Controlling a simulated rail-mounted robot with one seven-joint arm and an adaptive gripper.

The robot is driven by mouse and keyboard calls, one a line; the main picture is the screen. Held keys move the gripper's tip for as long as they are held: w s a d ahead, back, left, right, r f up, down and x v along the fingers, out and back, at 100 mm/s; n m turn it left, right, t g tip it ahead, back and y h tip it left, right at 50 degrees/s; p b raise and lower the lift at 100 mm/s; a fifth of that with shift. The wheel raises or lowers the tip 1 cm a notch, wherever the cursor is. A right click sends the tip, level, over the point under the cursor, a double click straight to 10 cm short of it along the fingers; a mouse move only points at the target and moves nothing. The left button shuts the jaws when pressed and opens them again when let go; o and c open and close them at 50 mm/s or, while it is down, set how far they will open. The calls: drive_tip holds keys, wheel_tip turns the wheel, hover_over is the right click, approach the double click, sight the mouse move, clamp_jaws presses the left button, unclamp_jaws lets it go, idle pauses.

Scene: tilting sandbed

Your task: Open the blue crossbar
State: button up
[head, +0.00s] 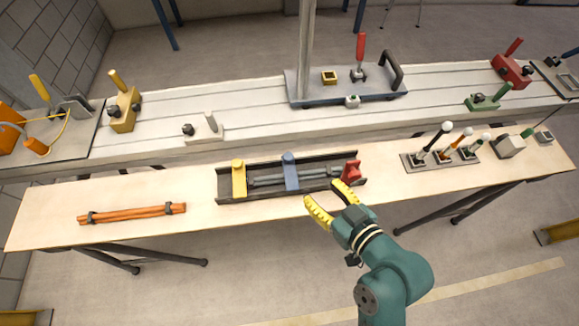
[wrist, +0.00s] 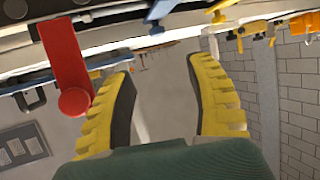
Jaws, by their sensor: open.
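The blue crossbar (head: 290,170) spans the middle of a dark tray-like fixture (head: 222,185) on the front bench, over a grey rod (head: 265,181). A yellow crossbar (head: 239,178) stands to its left and a red clamp-like part (head: 351,169) to its right. My gripper (head: 322,192) is open and empty, with yellow fingers near the fixture's front right edge. It is to the right of and nearer than the blue crossbar, apart from it. In the wrist view my open gripper (wrist: 160,65) has nothing between its fingers.
A red handle (wrist: 70,55) is close to the left finger in the wrist view. Orange rods (head: 130,213) lie on the bench at left. Several ball-topped levers (head: 440,157) stand at right. A pale slotted table (head: 240,100) runs behind. The bench front between is clear.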

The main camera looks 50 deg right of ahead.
sight(289, 157)
drive_tip(key=b+x, duration=0.1)
drive_tip(key=x, duration=0.4)
drive_tip(key=b+x, duration=0.1)
drive_tip(key=x, duration=0.5)
drive_tip(key=b+x, duration=0.1)
drive_tip(key=x, duration=0.4)
drive_tip(key=shift+w+d+r, duration=0.2)
drive_tip(key=shift+w+d, duration=0.1)
drive_tip(key=shift+d, duration=0.05)
drive_tip(key=shift+s, duration=0.1)
clamp_jaws()
